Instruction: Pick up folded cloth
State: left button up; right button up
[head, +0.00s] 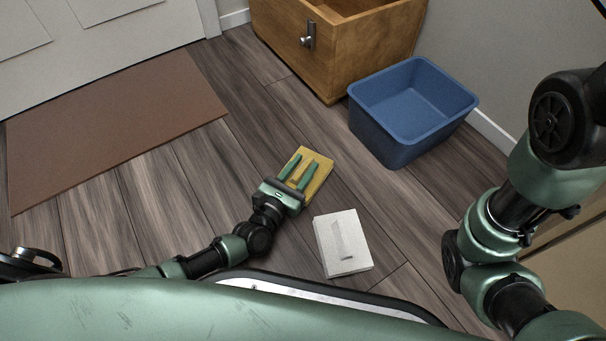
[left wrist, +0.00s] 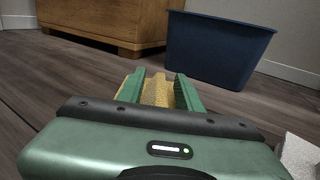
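A yellow folded cloth (head: 321,176) lies flat on the wood floor near the middle of the head view. My left gripper (head: 300,169) is over it from the near side, its two green fingers apart, with yellow cloth showing between them. In the left wrist view the cloth (left wrist: 157,92) rises between the open fingers (left wrist: 160,88). Whether the fingers touch it is hard to tell. My right gripper is out of view.
A blue bin (head: 384,132), open and empty, stands beyond the cloth to the right. A wooden cabinet (head: 345,60) stands behind it. A brown mat (head: 110,130) lies before a white door (head: 95,55) at left.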

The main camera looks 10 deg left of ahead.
pick_arm(q)
grip_shut()
